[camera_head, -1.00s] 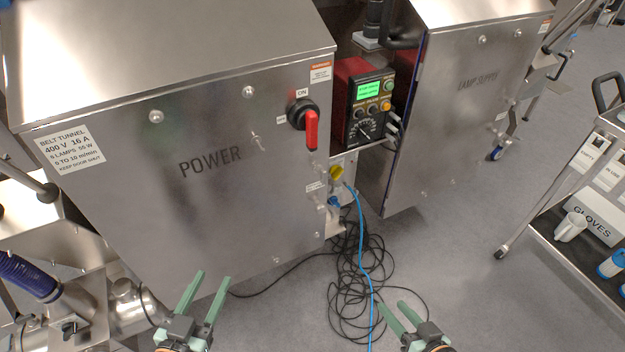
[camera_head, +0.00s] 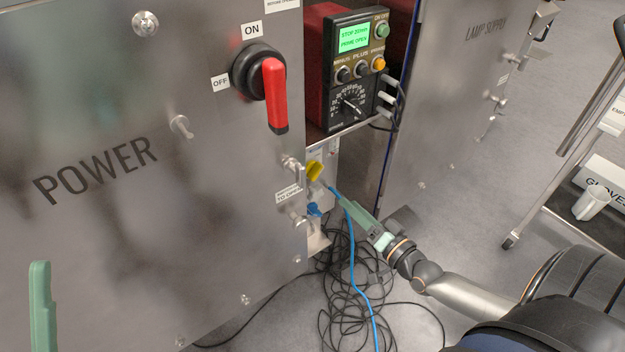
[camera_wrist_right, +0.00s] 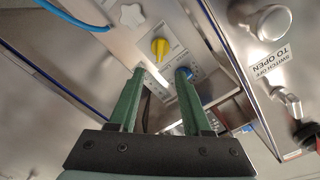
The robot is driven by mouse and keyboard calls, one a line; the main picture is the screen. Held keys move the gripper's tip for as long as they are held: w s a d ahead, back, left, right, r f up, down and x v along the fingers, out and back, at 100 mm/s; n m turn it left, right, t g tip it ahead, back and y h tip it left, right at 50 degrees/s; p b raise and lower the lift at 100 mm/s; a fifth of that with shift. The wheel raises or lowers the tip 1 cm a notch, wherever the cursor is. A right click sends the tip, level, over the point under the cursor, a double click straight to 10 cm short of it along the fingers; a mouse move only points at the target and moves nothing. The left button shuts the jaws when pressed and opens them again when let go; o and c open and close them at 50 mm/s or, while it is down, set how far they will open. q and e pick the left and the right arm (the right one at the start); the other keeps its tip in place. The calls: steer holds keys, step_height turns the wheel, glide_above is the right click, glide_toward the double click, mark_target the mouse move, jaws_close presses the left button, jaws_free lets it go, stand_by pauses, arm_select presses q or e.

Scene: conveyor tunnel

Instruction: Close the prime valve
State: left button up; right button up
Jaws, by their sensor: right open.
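A yellow valve knob (camera_head: 314,170) sits on a small metal panel between the two cabinets. It also shows in the right wrist view (camera_wrist_right: 160,47), beyond and roughly between my fingertips. My right gripper (camera_head: 337,195) reaches in from the lower right, just right of and below the yellow knob. In the right wrist view my right gripper (camera_wrist_right: 160,73) is open with nothing between its fingers. The green display (camera_head: 354,38) carries two lines; the lower seems to read "PRIME OPEN". One green finger of my left gripper (camera_head: 42,305) shows at the lower left; its jaw opening is hidden.
A blue fitting (camera_head: 314,209) is below the yellow knob. A blue hose (camera_head: 352,262) hangs near my right fingers above coiled black cables (camera_head: 335,310). The POWER cabinet (camera_head: 110,240) has a red switch handle (camera_head: 276,95). A white star knob (camera_wrist_right: 132,15) shows beside the yellow one.

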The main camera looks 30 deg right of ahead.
mark_target(318, 175)
steer(key=w+b, duration=0.1)
steer(key=w, duration=0.3)
steer(key=w+b, duration=0.1)
steer(key=w, duration=0.2)
steer(key=w+a+b, duration=0.1)
steer(key=w, duration=0.3)
steer(key=shift+w, duration=0.3)
jaws_close()
